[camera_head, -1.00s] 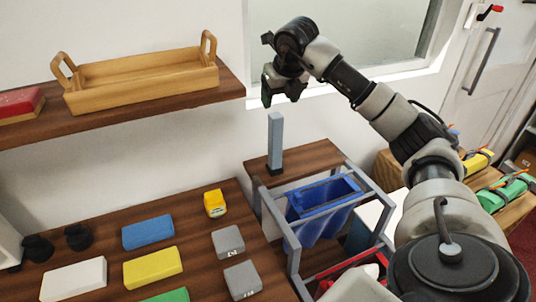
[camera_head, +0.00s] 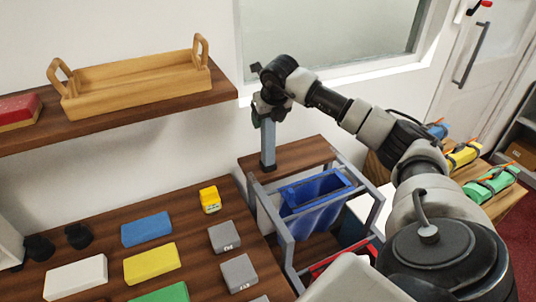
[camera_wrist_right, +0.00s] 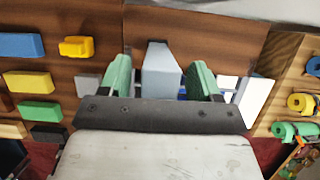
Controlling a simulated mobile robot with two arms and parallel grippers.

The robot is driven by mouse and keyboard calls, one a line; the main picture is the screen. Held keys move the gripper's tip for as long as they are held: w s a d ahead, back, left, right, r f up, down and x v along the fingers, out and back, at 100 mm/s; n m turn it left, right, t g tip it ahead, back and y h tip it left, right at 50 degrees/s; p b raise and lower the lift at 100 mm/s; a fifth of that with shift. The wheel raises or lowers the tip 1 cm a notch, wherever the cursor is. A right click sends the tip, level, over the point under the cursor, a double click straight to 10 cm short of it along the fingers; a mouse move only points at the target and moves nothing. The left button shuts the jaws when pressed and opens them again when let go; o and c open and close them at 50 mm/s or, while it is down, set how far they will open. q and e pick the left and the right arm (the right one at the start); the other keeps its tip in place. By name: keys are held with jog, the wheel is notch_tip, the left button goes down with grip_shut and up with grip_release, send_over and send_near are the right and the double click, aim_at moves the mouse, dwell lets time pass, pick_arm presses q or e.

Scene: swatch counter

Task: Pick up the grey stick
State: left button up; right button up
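The grey stick (camera_head: 268,146) is a tall blue-grey bar standing upright in a dark foot on the wooden top of a metal-framed cart. My right gripper (camera_head: 268,113) has come down over its upper end. In the right wrist view the stick (camera_wrist_right: 161,72) stands between the two green-padded fingers of the right gripper (camera_wrist_right: 161,78). The fingers are apart, with a gap showing on the left side; the right finger is close to the stick, and I cannot tell if it touches. My left gripper is not in view.
The cart (camera_head: 310,150) carries a blue bin (camera_head: 312,205) beside the stick. A wooden tray (camera_head: 140,92) stands on a shelf to the left. Coloured blocks, such as a yellow one (camera_head: 152,264), lie on the counter below. A window and white wall are behind.

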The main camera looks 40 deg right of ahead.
grip_shut()
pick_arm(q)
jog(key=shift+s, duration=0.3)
pick_arm(e)
jog(key=shift+r, duration=0.1)
